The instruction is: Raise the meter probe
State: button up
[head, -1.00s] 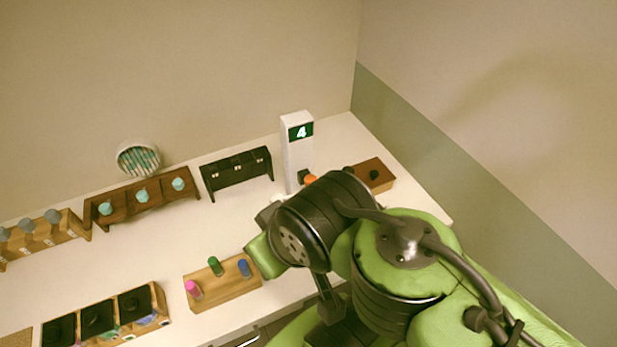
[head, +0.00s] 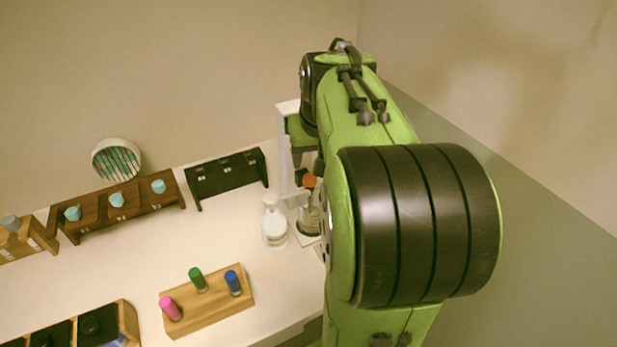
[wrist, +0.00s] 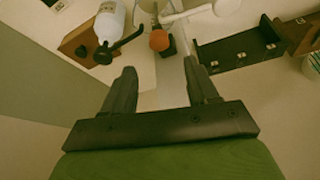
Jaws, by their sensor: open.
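The meter is a white upright column (head: 283,150) at the back of the counter, partly hidden behind my arm. An orange knob (head: 309,181), which looks like the top of the meter probe, shows beside the column. In the wrist view the orange knob (wrist: 159,40) is ahead of my gripper (wrist: 163,72), roughly centred between the fingertips and apart from them. My gripper is open with nothing in it. In the head view my arm hides the gripper and the meter's display. A glass bottle (head: 309,220) stands below the knob.
A white bottle (head: 274,225) stands beside the meter. A black rack (head: 226,174) and a brown rack with teal-topped bottles (head: 120,212) line the back. A wooden block (head: 207,303) with pink, green and blue caps is in front. A white bottle (wrist: 110,20) shows upper left in the wrist view.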

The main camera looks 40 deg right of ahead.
aim_at(310, 175)
jog(key=b+x, duration=0.1)
jog(key=x, duration=0.7)
jog(key=shift+b, duration=0.3)
jog(key=shift+r, duration=0.1)
grip_shut()
